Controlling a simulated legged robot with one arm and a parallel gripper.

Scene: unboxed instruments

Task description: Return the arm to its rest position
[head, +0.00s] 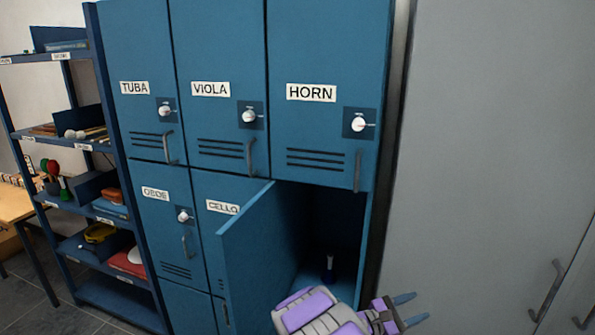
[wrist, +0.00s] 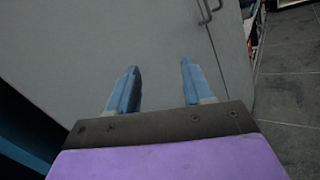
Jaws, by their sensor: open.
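My gripper (head: 410,308) is at the lower middle right of the head view, in front of the right side of the open locker compartment and the grey cabinet. In the wrist view its two blue fingers (wrist: 157,88) are spread apart with nothing between them. My purple and grey arm comes in from the bottom edge of the head view. Beyond the fingers the wrist view shows a plain grey surface.
Blue lockers (head: 222,55) carry labels such as TUBA, VIOLA and HORN. One lower locker door (head: 262,250) stands open, with a small dark bottle-like object (head: 329,268) inside. A grey cabinet (head: 490,140) with handles is at right. A loaded shelf (head: 70,130) is at left.

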